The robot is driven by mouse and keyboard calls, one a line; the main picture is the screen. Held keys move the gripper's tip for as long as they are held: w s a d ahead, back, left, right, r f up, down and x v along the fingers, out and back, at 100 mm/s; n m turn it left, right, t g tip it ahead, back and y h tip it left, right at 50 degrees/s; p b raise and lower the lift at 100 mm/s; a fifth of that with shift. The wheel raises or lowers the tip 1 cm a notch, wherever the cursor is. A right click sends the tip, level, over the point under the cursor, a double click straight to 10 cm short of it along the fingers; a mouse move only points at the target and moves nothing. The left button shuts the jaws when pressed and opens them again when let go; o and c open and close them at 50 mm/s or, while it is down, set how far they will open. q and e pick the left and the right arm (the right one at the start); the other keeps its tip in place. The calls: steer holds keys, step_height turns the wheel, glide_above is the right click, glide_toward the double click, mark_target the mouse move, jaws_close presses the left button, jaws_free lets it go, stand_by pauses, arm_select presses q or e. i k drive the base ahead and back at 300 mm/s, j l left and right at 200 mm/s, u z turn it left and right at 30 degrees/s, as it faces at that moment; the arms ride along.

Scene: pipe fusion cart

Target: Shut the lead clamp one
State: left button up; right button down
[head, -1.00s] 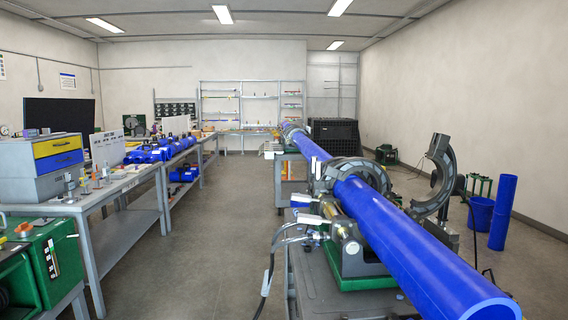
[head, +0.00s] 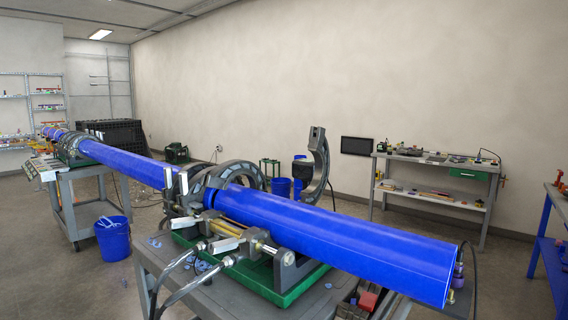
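A long blue pipe (head: 340,241) lies through the fusion machine on the cart in the head view, its near end at the lower right. The machine has a green base (head: 258,284) and dark ring clamps. One clamp half (head: 319,164) stands swung up and open behind the pipe, apart from it. Other dark clamp rings (head: 240,178) stand around the pipe to the left of it. I cannot tell by any label which is the lead clamp one. Neither of my grippers shows.
The grey cart top (head: 209,304) carries the machine, with hoses at its front left. A blue bucket (head: 113,240) stands on the floor at left. A second cart (head: 66,209) supports the far pipe. A workbench (head: 437,188) stands along the right wall, and a blue-legged table (head: 549,250) is at the right edge.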

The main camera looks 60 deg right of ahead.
mark_target(220, 176)
steer(key=i+l+z, duration=0.2)
steer(key=i+z, duration=0.2)
steer(key=i, duration=0.15)
steer(key=i+z, duration=0.35)
steer(key=i, duration=0.15)
steer(key=i+l+u, duration=0.1)
steer(key=l, duration=0.25)
steer(key=l+u, duration=0.15)
steer(key=l, duration=0.2)
steer(key=i, duration=0.05)
